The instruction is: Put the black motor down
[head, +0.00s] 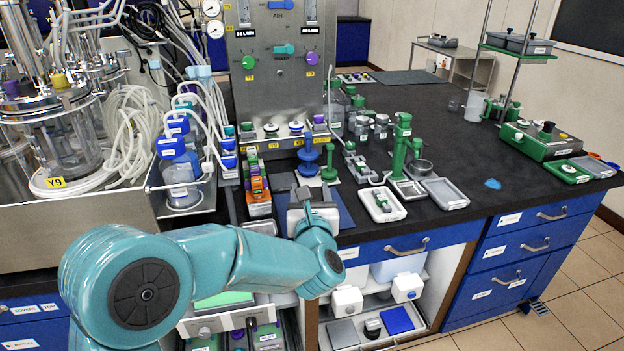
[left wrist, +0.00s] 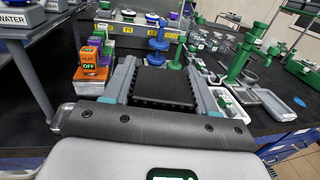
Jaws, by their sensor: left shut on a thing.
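The black motor (left wrist: 163,88) shows in the left wrist view as a square dark block between the two grey and teal fingers. My left gripper (left wrist: 160,78) is shut on it. In the head view my left gripper (head: 304,194) is over the front edge of the black bench, above a blue mat (head: 343,215). The wrist and gripper hide most of the motor there, and I cannot tell whether it touches the mat. My right gripper is in neither view.
Blue stand (head: 309,152) and green stand (head: 329,165) are just behind. A white tray (head: 382,204) with small parts lies to the right. The bench further right (head: 470,165) has free room.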

